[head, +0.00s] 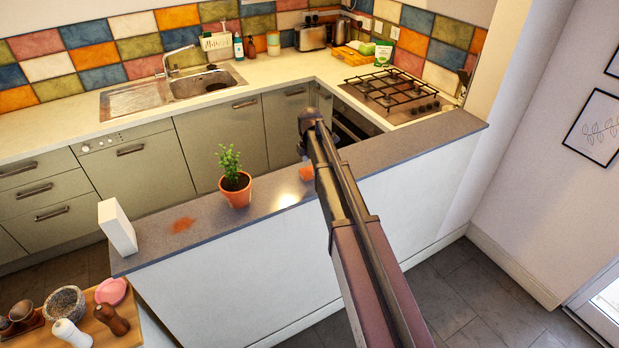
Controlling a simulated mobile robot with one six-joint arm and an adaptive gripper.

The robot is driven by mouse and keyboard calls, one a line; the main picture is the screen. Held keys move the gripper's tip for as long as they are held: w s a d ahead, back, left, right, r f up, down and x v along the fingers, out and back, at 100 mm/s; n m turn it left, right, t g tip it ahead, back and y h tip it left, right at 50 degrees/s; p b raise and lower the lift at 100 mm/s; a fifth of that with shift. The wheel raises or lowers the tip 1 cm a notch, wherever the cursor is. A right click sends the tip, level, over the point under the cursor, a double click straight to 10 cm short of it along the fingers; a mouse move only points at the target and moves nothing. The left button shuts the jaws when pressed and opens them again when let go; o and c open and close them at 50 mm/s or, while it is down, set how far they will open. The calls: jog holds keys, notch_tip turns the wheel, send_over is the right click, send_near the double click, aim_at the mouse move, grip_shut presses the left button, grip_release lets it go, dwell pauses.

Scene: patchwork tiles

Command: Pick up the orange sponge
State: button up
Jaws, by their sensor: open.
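A small orange piece (306,172) shows on the grey ledge, just left of my arm. My arm covers its right side, so I see only part of it; it may be the orange sponge, but I cannot tell for certain. A flat orange-red patch (182,225) lies further left on the same ledge and looks like a stain or spill. My arm reaches up from the bottom right to a dark joint above the ledge. My gripper is not visible.
A potted plant (237,190) stands on the ledge left of the orange piece, and a white block (117,227) stands at its left end. The ledge right of my arm is clear. A hob (393,94) and sink (205,82) are behind.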

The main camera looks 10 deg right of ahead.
jog(key=shift+f+b, duration=0.8)
jog(key=shift+f, duration=0.25)
jog(key=c, duration=0.8)
jog(key=shift+c, duration=0.2)
